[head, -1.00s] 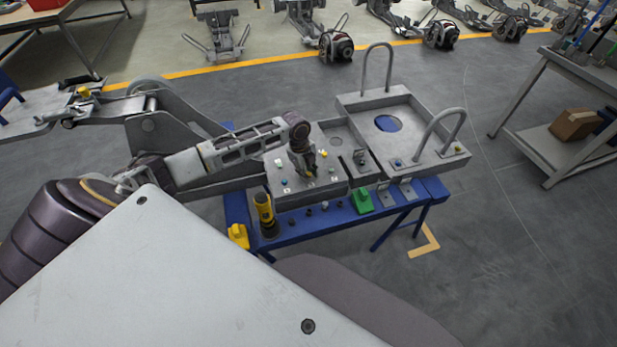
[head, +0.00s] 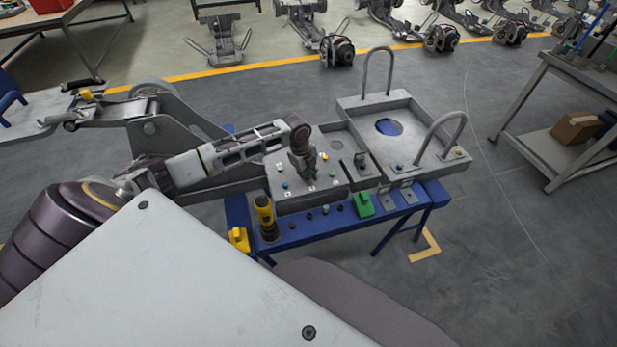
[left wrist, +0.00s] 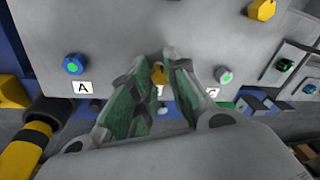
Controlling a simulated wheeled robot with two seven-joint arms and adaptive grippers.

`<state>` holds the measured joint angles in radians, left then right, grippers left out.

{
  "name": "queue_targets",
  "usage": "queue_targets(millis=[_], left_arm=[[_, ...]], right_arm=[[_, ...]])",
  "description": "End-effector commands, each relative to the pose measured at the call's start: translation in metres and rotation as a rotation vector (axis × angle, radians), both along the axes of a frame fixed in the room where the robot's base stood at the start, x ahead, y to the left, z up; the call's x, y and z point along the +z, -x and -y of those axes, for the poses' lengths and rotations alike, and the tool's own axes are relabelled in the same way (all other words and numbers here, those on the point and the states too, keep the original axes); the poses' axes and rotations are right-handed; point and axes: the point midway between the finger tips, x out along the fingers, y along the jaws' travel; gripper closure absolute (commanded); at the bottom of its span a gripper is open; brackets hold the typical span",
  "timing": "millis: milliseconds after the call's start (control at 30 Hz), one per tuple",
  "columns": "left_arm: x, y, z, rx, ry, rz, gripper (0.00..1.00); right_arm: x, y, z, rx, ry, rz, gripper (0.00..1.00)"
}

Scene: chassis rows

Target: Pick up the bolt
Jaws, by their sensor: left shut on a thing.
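My left gripper (head: 309,176) reaches down onto the grey panel (head: 340,186) on the blue bench. A blue bolt (left wrist: 73,64) stands at A and a green bolt (left wrist: 223,75) near C, both apart from the fingers. A yellow bolt (left wrist: 262,9) is further back. My right gripper is not in view.
A black-and-yellow tool (head: 264,216) stands at the bench's front left, with a yellow block (head: 239,239) beside it. A green block (head: 362,205) is on the front edge. A grey tray (head: 432,133) with tall looped handles stands to the right.

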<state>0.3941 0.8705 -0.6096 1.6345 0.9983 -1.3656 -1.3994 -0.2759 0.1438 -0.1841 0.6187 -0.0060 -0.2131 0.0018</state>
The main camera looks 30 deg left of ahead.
Motion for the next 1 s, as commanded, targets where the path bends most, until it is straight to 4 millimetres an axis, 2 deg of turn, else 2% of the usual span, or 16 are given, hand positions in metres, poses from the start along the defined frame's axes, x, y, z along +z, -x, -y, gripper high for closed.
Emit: queue_targets(millis=[600,800,1000], left_arm=[[0.08,-0.002,0.0,0.001,0.0,0.005,1.0],[0.094,-0.001,0.0,0.001,0.001,0.002,1.0],[0.096,-0.001,0.0,0.001,0.001,0.002,1.0]], right_arm=[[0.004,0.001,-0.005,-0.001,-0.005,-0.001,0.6],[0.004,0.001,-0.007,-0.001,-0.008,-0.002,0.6],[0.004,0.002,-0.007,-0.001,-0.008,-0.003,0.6]])
